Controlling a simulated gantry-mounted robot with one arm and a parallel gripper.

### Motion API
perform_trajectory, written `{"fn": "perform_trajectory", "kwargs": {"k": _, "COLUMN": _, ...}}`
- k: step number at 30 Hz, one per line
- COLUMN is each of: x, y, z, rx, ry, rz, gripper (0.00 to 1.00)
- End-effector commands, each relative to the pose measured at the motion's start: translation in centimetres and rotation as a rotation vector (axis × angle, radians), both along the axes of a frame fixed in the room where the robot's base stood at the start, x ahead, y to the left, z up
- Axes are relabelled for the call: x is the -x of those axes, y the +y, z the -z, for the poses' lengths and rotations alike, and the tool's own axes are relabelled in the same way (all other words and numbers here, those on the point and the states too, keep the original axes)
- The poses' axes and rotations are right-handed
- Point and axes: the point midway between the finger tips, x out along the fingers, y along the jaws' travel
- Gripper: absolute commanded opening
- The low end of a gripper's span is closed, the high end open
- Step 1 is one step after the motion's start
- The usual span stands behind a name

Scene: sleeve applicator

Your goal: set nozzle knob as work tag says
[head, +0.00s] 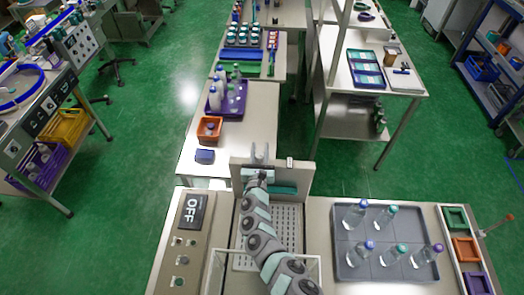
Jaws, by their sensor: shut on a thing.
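The sleeve applicator (302,177) has a beige upright housing behind a perforated plate (292,222). My gripper (258,166) is at the upper left of this housing, at the end of my grey and teal arm. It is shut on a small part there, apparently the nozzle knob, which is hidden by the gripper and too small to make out. The knob's setting cannot be read. No work tag with readable writing shows. A dark sign (193,211) reading OFF stands on the control panel (168,240) at the left.
A grey tray (341,245) with several capped bottles is right of the applicator. Green (456,219), orange (466,250) and purple (476,282) bins line the right edge. Behind are a blue block (205,156), an orange bin (209,136) and a purple tray (237,108) with bottles.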

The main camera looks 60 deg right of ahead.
Motion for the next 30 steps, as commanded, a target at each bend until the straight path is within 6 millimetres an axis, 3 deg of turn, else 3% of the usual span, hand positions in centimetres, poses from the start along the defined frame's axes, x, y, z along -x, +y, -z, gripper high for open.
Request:
{"fn": "perform_trajectory", "kwargs": {"k": 9, "x": -0.25, "y": 0.14, "z": 0.22, "rx": 0.002, "ry": 0.005, "rz": -0.115, "gripper": 0.0}}
{"fn": "perform_trajectory", "kwargs": {"k": 26, "x": -0.3, "y": 0.17, "z": 0.22, "rx": -0.003, "ry": 0.0, "rz": -0.135, "gripper": 0.0}}
{"fn": "perform_trajectory", "kwargs": {"k": 27, "x": -0.29, "y": 0.17, "z": 0.22, "rx": -0.003, "ry": 0.0, "rz": -0.135, "gripper": 0.34}}
{"fn": "perform_trajectory", "kwargs": {"k": 30, "x": -0.27, "y": 0.15, "z": 0.19, "rx": -0.002, "ry": 0.0, "rz": -0.135, "gripper": 0.42}}
